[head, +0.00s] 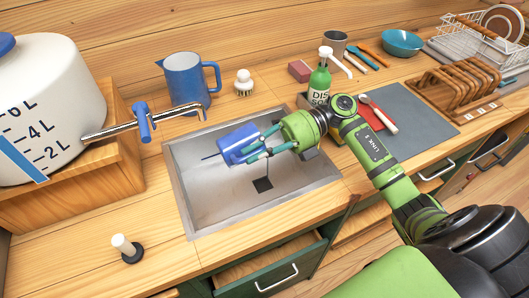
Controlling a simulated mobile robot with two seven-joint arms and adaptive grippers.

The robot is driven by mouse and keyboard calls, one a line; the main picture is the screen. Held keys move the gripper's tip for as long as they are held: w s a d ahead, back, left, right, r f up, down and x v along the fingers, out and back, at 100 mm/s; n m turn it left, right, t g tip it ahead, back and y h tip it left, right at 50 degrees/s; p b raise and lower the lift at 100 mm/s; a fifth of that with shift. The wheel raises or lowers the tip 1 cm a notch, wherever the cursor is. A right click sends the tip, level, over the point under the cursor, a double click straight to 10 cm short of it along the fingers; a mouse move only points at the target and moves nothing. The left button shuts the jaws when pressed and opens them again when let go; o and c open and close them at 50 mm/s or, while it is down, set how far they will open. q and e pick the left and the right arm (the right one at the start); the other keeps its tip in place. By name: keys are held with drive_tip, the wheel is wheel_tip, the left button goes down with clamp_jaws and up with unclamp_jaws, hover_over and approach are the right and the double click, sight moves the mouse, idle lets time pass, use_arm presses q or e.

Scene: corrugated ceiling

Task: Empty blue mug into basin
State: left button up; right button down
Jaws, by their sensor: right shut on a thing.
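A blue mug (234,141) is tilted onto its side over the grey metal basin (196,205), with its mouth facing left. My right gripper (262,146) is shut on the blue mug from its right side and holds it above the basin floor. I cannot see any contents in the mug or clearly see liquid in the basin. My left gripper is not in view.
A white tank with a tap (145,122) stands on a wooden box at left. A blue pitcher (184,78), brush (244,83) and green soap bottle (320,80) stand behind the basin. A stopper (126,248) is at front left.

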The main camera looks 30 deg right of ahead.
drive_tip(key=shift+w+d, duration=0.1)
drive_tip(key=shift+d, duration=0.1)
drive_tip(key=shift+a+r+y+b, duration=0.1)
drive_tip(key=shift+a+y+b, duration=0.05)
drive_tip(key=shift+y+b, duration=0.2)
drive_tip(key=shift+d, duration=0.35)
drive_tip(key=shift+a+r+y+b, duration=0.15)
drive_tip(key=shift+y+b, duration=0.1)
drive_tip(key=shift+b, duration=0.2)
